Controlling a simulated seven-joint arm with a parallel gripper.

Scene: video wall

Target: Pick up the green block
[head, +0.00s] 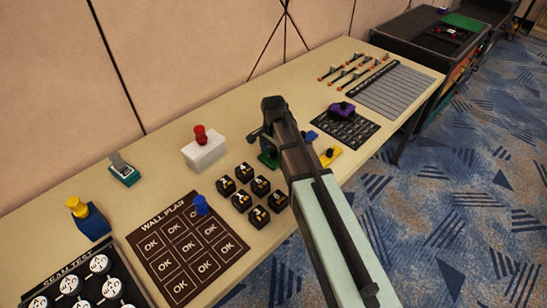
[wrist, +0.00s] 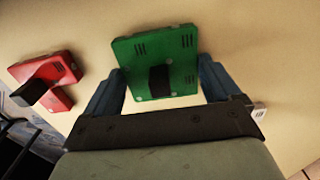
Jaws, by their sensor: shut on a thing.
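The green block (wrist: 180,50) sits between the two fingers of my gripper (wrist: 160,66) in the wrist view. It is a flat square piece with slotted marks and a black knob on its face. The fingers are shut on its left and right sides. In the head view my gripper (head: 272,132) is over the middle of the table, and a small part of the green block (head: 266,159) shows below it, mostly hidden by my arm. I cannot tell whether the block touches the table.
A red block (wrist: 60,72) with a black knob lies left of the green one in the wrist view. On the table (head: 150,132) are a yellow block (head: 333,156), several black numbered cubes (head: 243,172), a white box (head: 206,153) with a red top and a dark "WALL PLAN" board (head: 170,237).

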